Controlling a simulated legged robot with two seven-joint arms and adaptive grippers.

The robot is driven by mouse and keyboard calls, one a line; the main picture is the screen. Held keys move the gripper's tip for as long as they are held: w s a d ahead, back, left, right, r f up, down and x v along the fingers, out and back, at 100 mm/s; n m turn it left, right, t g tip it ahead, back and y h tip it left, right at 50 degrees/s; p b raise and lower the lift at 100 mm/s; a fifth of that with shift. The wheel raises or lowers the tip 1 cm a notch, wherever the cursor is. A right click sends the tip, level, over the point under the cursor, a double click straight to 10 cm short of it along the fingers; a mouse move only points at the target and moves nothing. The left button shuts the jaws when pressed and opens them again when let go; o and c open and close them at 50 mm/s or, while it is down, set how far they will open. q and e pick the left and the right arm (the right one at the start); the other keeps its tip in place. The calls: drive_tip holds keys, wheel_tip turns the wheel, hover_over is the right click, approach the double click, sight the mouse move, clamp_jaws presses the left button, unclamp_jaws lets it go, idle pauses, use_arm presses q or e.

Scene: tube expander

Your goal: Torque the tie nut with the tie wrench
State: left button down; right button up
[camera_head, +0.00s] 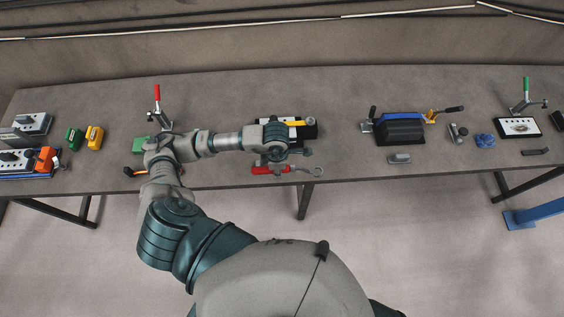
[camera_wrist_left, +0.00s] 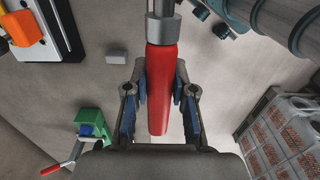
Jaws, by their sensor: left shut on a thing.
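The tie wrench has a red handle (camera_head: 266,170) and a metal shaft with an open ring end (camera_head: 318,171), and it lies level at the table's front edge. In the left wrist view the red handle (camera_wrist_left: 161,112) runs between the fingers, with its metal shaft (camera_wrist_left: 163,23) at the top. My left gripper (camera_head: 272,159) is shut on this handle; it also shows in the left wrist view (camera_wrist_left: 160,82). A black fixture with a yellow strip (camera_head: 296,123) stands just behind it, partly hidden by my arm. I cannot make out the tie nut. My right gripper is not in view.
The grey table (camera_head: 345,90) holds a red-handled clamp (camera_head: 157,103) at left, a black and blue case (camera_head: 401,129) and a small grey block (camera_head: 399,158) to the right, and a green-handled clamp (camera_head: 525,96) at far right. The rear of the table is clear.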

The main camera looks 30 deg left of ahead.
use_arm(q)
drive_tip(key=s+d+r, duration=0.2)
drive_tip(key=s+r, duration=0.2)
drive_tip(key=shift+s+d+r, duration=0.2)
drive_tip(key=shift+s+d, duration=0.1)
drive_tip(key=shift+d, duration=0.1)
idle(0.6)
drive_tip(key=w+f+m+b, duration=0.2)
drive_tip(key=w+m+b, duration=0.2)
drive_tip(key=w+m, duration=0.4)
drive_tip(key=w+a+f+m+b, duration=0.1)
drive_tip(key=w+f+m+b, duration=0.1)
drive_tip(key=w+m+b, duration=0.3)
drive_tip(key=shift+w+a+m, duration=0.25)
drive_tip(key=shift+w+m, duration=1.85)
drive_tip(key=shift+m, duration=3.6)
